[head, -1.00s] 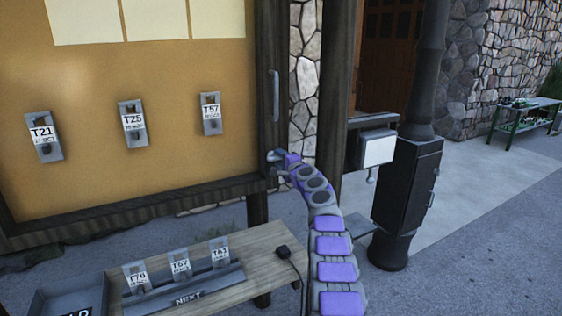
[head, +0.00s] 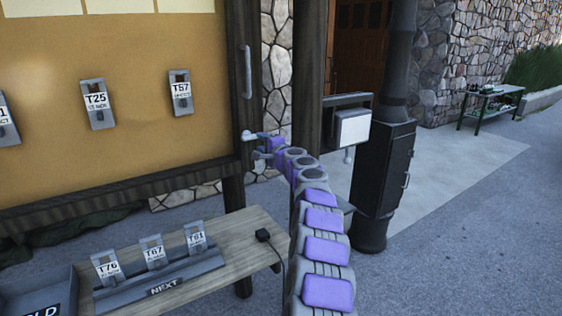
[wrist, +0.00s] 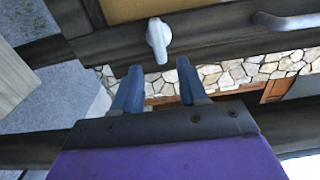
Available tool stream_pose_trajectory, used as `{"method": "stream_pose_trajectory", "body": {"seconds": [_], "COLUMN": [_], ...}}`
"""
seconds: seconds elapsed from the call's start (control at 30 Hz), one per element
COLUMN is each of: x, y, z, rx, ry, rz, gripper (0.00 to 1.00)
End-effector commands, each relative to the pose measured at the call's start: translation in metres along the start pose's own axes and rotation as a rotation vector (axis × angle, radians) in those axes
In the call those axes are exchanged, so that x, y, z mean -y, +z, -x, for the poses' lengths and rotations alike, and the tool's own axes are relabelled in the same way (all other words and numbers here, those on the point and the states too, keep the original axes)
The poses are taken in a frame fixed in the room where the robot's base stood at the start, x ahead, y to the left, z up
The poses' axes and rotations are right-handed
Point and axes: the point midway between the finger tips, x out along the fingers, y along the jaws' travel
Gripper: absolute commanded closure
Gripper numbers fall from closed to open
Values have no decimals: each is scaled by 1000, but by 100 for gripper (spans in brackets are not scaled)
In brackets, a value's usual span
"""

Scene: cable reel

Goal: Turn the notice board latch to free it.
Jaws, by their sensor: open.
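The notice board (head: 150,130) has a dark wooden frame and a tan face. Its latch (wrist: 159,40) is a small light-grey knob on the frame, seen in the wrist view just ahead of and between my fingertips. In the head view, the latch (head: 249,136) shows at the frame's right edge, below the handle. My gripper (wrist: 156,75) is open and empty, with its two fingers pointing at the latch and apart from it. In the head view my gripper (head: 264,147) is at the right frame post, small and partly hidden by my arm.
A vertical grey handle (head: 246,72) is on the frame above the latch. Numbered tags hang on the board. A wooden bench (head: 235,240) with more tags stands below. A white box (head: 352,127) and dark metal post (head: 385,170) stand to the right.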

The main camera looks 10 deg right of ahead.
Motion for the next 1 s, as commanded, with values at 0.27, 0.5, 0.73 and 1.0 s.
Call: {"method": "stream_pose_trajectory", "body": {"seconds": [0.27, 0.5, 0.73, 1.0], "x": [2, 1, 0, -1], "y": [0, -1, -1, -1], "z": [26, 47, 67, 90], "rx": [0, -2, -1, 2], "ry": [-3, -1, 0, -1], "rz": [-2, -3, -4, -5], "gripper": [57, 57, 57, 57]}}
